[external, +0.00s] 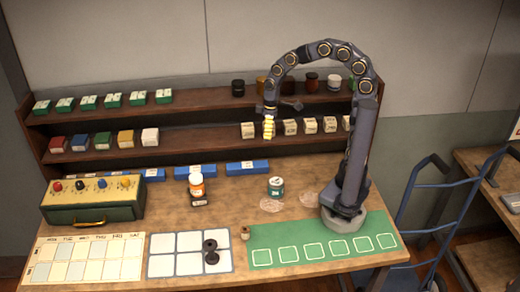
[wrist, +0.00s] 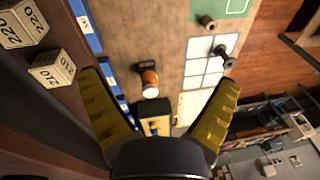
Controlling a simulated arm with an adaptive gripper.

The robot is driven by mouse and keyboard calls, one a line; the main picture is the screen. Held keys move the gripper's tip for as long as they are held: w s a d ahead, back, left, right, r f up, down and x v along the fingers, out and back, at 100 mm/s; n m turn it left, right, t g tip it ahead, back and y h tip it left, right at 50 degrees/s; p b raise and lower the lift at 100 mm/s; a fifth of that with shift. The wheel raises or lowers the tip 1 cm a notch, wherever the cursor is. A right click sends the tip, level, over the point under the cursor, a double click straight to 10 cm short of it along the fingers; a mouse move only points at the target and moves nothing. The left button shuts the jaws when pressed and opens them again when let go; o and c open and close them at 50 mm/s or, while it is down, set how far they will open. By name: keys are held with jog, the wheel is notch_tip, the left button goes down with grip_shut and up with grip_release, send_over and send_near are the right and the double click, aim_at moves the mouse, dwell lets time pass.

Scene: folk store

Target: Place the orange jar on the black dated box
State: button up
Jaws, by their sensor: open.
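The orange jar (external: 196,186) with a white lid stands upright on the table, left of centre. The black dated box (external: 201,202) is low and dark, with a pale label, directly under the jar in the picture. The jar (wrist: 150,78) appears to stand on the box (wrist: 139,66) in the wrist view too, its base overlapping the box top; exact contact is too small to tell. My gripper (external: 268,135) has yellow fingers, hangs high above the table right of the jar, and is clear of it. In the wrist view its fingers are spread with nothing held between them.
A teal jar (external: 276,187) stands right of the orange jar. Blue boxes (external: 195,172) line the back below the shelves.

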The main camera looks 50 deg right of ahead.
jog(key=s+d+m+h, duration=0.1)
jog(key=s+d+m, duration=0.2)
jog(key=s, duration=0.5)
jog(key=s+d+m+g+h, duration=0.1)
jog(key=s+d+m, duration=0.3)
jog(key=s, duration=0.5)
jog(key=shift+s+d+r+g, duration=0.2)
jog(key=shift+d+g, duration=0.1)
jog(key=shift+d, duration=0.85)
